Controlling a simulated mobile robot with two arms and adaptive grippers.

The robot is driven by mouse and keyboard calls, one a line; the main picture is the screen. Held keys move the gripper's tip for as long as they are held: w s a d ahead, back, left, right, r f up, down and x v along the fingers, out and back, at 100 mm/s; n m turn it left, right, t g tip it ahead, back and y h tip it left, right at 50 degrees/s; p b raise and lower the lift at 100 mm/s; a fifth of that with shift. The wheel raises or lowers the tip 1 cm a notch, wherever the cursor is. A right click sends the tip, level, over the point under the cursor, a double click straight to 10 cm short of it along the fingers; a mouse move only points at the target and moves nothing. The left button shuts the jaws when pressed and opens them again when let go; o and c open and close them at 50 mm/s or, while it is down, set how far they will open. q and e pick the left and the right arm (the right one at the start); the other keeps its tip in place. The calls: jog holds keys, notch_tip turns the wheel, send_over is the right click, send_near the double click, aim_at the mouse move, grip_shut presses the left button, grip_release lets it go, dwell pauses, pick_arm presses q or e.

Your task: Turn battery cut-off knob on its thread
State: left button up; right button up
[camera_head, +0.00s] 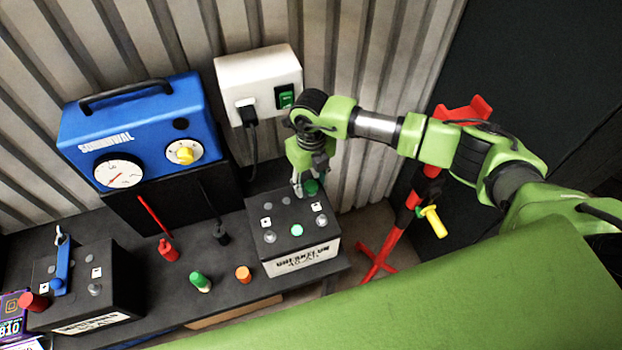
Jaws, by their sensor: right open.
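My right gripper (309,179) points down at the back of the black right-hand battery (284,245), with its fingers open. A green knob (311,187) sits on the battery top between or just below the fingertips. The fingers partly hide it, and I cannot tell whether they touch it. A green light (296,230) shows on the battery top near its front edge. My left gripper is not in view.
A second battery (90,285) with a blue lever and a red knob (33,302) stands at left. Loose green (200,282) and orange (243,275) caps and a red clamp (168,250) lie between. A blue charger (135,130), white wall box (258,80) and red stand (400,225) surround the bench.

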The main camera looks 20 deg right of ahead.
jog(key=c, duration=1.1)
